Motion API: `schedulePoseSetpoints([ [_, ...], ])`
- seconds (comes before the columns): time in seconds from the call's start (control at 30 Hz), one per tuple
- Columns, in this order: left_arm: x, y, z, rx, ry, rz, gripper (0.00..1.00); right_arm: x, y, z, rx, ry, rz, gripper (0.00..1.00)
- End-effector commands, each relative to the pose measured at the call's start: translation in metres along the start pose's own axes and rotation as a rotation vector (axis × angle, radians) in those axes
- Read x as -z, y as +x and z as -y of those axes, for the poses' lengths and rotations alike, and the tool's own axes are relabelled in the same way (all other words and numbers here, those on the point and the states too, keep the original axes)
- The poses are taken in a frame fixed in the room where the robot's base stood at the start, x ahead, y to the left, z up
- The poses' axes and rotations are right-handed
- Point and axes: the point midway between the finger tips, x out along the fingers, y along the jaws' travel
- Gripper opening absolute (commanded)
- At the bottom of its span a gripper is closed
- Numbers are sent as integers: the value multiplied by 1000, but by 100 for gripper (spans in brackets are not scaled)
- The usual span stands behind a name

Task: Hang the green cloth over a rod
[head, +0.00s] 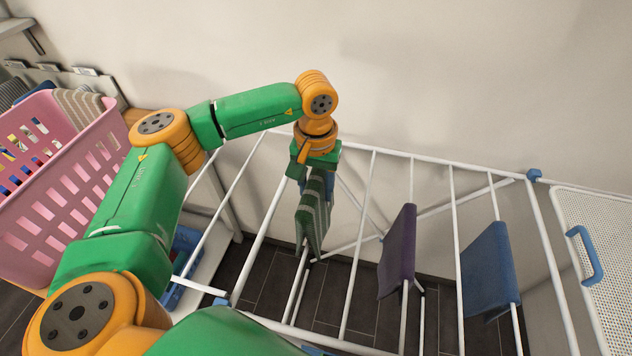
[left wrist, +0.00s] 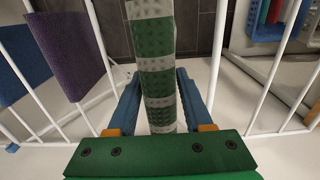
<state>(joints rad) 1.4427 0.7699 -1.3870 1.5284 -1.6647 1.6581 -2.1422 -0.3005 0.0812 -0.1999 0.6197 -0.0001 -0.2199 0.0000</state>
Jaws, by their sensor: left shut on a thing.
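My left gripper (head: 317,168) points down over the white drying rack (head: 453,215) and is shut on the green cloth (head: 313,215). The cloth has green and grey stripes and hangs down from the jaws in a narrow fold. In the left wrist view the cloth (left wrist: 155,50) runs between the two blue fingers of the left gripper (left wrist: 158,78). In the head view it appears between two of the rack's rods; I cannot tell whether it touches one. My right gripper is not in view.
A purple cloth (head: 398,250) and a blue cloth (head: 488,270) hang on rods to the right. A pink basket (head: 65,190) with folded cloths stands at the left. A white perforated board (head: 595,240) with a blue handle is at the far right. A wall rises behind.

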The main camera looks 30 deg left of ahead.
Motion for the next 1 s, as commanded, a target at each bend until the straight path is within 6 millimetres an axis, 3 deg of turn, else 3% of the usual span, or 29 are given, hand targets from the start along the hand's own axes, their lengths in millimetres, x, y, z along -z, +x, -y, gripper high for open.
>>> schedulePoseSetpoints([
  [0.03, 0, 12, 0, 1, 0, 1, 0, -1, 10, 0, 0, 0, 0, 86],
  [0.7, 0, 108, 0, 0, 0, 0, 0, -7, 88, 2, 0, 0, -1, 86],
  [1.0, 0, 131, 0, 0, 0, 0, 0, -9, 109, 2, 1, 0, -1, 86],
])
